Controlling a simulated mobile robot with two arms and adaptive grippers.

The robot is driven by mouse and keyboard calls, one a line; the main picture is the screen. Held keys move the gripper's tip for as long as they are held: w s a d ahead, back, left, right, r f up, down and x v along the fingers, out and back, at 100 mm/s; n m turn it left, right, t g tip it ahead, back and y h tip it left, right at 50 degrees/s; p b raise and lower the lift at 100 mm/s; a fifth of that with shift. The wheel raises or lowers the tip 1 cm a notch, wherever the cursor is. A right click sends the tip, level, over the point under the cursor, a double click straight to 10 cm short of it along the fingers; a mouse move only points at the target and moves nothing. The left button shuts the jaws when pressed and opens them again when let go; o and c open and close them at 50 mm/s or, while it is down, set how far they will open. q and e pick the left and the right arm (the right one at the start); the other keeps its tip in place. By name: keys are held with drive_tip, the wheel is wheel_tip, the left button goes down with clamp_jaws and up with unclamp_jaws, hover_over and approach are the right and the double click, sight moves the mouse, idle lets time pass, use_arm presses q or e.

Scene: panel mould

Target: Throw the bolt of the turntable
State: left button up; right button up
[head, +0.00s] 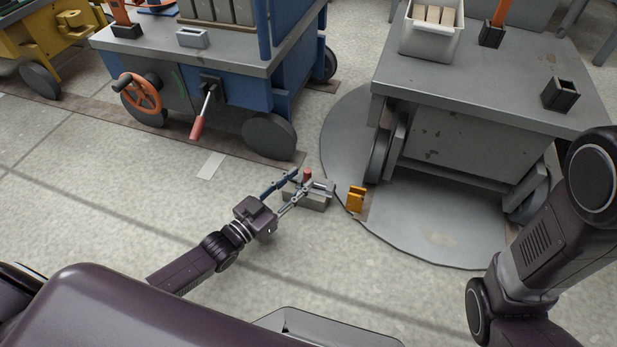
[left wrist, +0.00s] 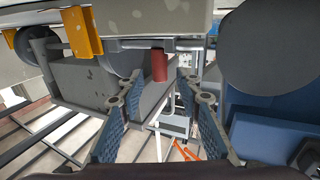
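The bolt's red handle (head: 307,175) stands up from a grey block (head: 314,202) on the floor at the edge of the round turntable plate (head: 430,247). An orange bracket (head: 356,199) sits on the plate, right of the block. My left gripper (head: 312,181) is open with its fingers spread either side of the handle. In the left wrist view the handle (left wrist: 159,65) shows beyond and between the fingertips (left wrist: 157,92), joined to a grey rod (left wrist: 135,44). The orange bracket (left wrist: 82,32) is at upper left there. I see no clear contact. My right gripper is out of view.
A grey cart (head: 450,150) stands on the turntable, carrying a white bin (head: 432,35). A blue cart (head: 245,85) with an orange handwheel (head: 141,93) and a red-gripped lever (head: 197,128) stands at upper left. The floor in front is clear.

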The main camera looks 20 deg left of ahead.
sight(305, 176)
use_arm(q)
drive_tip(key=b+x, duration=0.1)
drive_tip(key=x, duration=0.2)
drive_tip(key=shift+w+d+f+b, duration=0.15)
drive_tip(key=shift+w+b, duration=0.1)
drive_tip(key=shift+b, duration=0.15)
drive_tip(key=shift+w+d, duration=0.15)
drive_tip(key=shift+w, duration=0.15)
clamp_jaws()
